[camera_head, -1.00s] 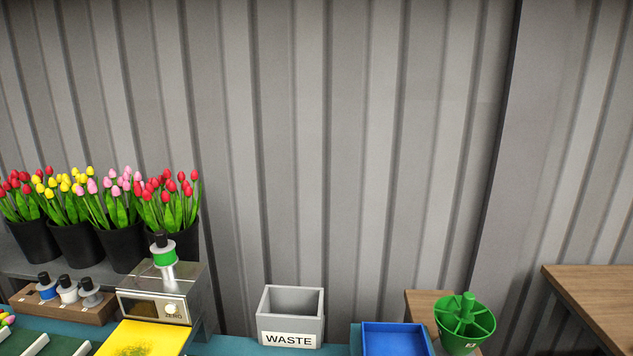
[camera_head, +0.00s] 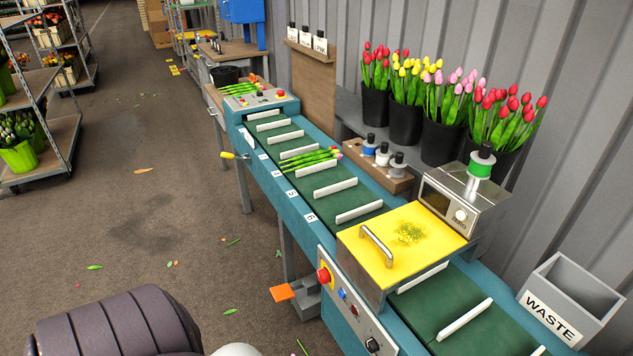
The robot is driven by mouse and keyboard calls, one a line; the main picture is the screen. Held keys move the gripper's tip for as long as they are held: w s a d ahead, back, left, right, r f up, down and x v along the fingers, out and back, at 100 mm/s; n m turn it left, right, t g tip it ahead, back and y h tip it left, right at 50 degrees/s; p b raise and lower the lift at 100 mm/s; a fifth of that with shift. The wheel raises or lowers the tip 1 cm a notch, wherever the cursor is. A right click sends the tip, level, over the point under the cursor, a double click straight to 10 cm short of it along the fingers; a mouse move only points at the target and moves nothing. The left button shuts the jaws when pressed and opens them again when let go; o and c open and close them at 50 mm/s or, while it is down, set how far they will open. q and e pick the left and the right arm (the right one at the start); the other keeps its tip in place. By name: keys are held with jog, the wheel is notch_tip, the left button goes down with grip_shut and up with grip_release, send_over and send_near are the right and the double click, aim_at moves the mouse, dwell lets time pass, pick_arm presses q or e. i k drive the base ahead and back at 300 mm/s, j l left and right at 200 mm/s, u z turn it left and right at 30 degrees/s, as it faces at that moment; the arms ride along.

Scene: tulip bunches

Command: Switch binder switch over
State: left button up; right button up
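A yellow-lidded machine (camera_head: 360,236), likely the binder, sits across the green conveyor in the head view. Its lid has a metal handle and a green-yellow smudge. Below it on the teal front is a control panel (camera_head: 340,318) with a red mushroom button (camera_head: 324,277), a blue button (camera_head: 342,294), a small pale button and a black rotary switch (camera_head: 372,345) near the bottom edge. The switch's setting is too small to read. A silver box (camera_head: 480,213) with a knob (camera_head: 460,215) and a green spool stands behind. Neither gripper is in view.
The conveyor (camera_head: 335,188) has white dividers; a tulip bunch (camera_head: 312,160) lies between two. Black buckets of tulips (camera_head: 405,125) stand behind it. A grey WASTE bin (camera_head: 571,298) is at right. An orange foot pedal (camera_head: 283,292) is below. Open floor (camera_head: 150,220) lies left; shelves stand far left.

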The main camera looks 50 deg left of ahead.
aim_at(322, 274)
jog(key=u, duration=1.15)
